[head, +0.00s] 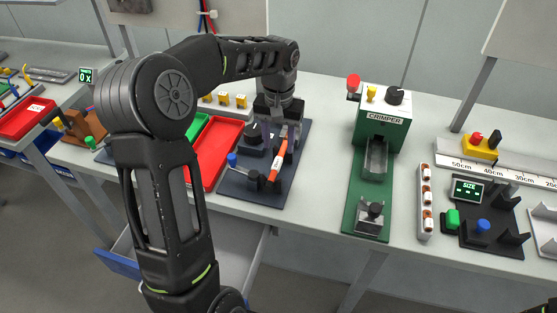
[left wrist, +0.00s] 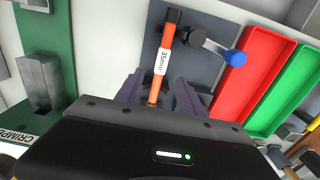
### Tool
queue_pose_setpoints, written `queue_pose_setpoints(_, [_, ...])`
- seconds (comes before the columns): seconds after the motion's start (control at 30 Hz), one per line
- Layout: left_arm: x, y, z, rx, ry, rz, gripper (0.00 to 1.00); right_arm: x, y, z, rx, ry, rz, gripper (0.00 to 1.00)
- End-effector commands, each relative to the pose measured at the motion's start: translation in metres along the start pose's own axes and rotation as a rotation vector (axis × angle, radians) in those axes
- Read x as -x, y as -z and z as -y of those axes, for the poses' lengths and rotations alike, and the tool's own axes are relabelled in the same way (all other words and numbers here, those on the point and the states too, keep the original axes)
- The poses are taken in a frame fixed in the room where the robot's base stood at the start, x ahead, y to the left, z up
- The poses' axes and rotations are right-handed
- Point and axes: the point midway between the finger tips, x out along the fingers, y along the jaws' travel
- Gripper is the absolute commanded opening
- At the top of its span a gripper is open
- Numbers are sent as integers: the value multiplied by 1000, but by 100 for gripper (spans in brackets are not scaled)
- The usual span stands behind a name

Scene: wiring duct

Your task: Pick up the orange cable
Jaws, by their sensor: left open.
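The orange cable (head: 278,158) lies on a dark fixture plate (head: 232,184) in the middle of the bench. In the left wrist view the orange cable (left wrist: 166,52) carries a white label reading 35mm and has a black end at the top. My left gripper (head: 287,128) is above the back end of the cable, pointing down. In the left wrist view the fingers of my left gripper (left wrist: 160,92) are apart, with the cable's near end between them; I cannot tell whether they touch it. My right gripper is not visible.
A red tray (head: 217,155) and a green tray (head: 197,128) sit left of the plate. A blue-tipped lever (head: 233,160) stands on the plate, close to the cable. The green crimper (head: 383,115) stands to the right, with bare bench between.

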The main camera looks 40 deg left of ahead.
Motion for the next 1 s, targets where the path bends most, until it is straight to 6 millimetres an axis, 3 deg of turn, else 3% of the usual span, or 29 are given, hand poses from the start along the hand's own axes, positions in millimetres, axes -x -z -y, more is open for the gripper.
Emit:
queue_pose_setpoints(0.37, [-5,0,0,1,-1,0,45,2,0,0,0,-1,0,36])
queue_pose_setpoints(0.73, [-50,-2,0,0,-1,1,45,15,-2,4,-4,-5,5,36])
queue_pose_setpoints(1.0, [-55,-1,1,1,-1,-1,45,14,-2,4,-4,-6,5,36])
